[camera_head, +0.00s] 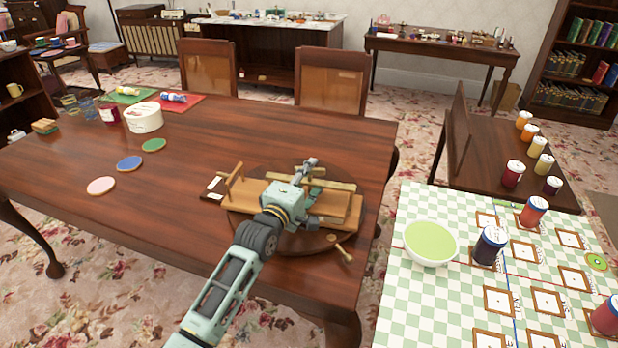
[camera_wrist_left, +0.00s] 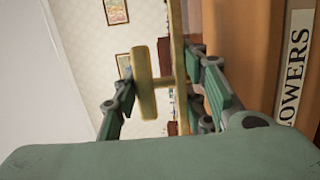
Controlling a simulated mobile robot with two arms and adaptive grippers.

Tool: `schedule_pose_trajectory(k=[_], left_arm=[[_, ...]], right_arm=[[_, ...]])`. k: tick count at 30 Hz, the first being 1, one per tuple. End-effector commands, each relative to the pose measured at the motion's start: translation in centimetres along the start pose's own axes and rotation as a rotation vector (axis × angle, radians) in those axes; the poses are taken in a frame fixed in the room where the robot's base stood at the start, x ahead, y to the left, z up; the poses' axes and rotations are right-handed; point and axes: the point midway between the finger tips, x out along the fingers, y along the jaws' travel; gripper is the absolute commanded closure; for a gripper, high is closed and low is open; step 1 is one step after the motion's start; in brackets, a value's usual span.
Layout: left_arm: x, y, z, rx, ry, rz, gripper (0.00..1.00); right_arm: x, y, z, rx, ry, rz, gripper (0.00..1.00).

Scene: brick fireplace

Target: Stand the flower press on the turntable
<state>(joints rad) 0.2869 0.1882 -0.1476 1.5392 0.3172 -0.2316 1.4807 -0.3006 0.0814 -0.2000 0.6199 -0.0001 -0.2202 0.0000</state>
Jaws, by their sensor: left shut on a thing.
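The flower press (camera_head: 325,206) is a set of wooden boards with brass T-shaped screws. In the head view it is over the dark round turntable (camera_head: 270,241), its boards looking roughly flat; I cannot tell whether it touches the turntable. My left gripper (camera_head: 309,190) is at the press and hides part of it. In the left wrist view, the fingers are either side of a brass T-shaped part (camera_wrist_left: 145,82), and the press's orange-brown board (camera_wrist_left: 250,60) with a lettered label is at right. The left gripper is shut on the press. My right gripper is not in view.
The wooden table (camera_head: 215,130) holds coasters (camera_head: 129,162), a white round box (camera_head: 143,117) and coloured mats at the left. At right, a checked table (camera_head: 420,310) carries a green bowl (camera_head: 430,243) and several jars. Two chairs stand behind. The table's middle left is clear.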

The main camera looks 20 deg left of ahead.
Motion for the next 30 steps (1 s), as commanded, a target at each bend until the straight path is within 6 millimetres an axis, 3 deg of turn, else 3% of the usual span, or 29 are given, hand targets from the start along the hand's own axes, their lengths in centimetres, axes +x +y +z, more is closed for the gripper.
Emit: schedule_pose_trajectory(k=[13, 14, 15, 20, 30], left_arm=[[0.07, -0.33, -0.04, 0.001, 0.001, 0.013, 1.00], [0.01, -0.76, -0.02, -0.001, 0.000, 0.002, 0.58], [0.01, -0.74, -0.02, 0.000, 0.000, 0.002, 0.55], [0.01, -0.73, -0.01, 0.000, 0.000, 0.002, 0.42], [-0.09, -0.52, 0.00, 0.000, 0.000, 0.002, 0.42]], right_arm=[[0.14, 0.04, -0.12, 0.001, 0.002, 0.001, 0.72], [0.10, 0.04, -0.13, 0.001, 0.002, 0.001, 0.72], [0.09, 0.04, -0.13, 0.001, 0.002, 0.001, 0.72], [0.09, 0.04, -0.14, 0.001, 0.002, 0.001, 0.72], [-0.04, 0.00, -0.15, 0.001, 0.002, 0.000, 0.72]])
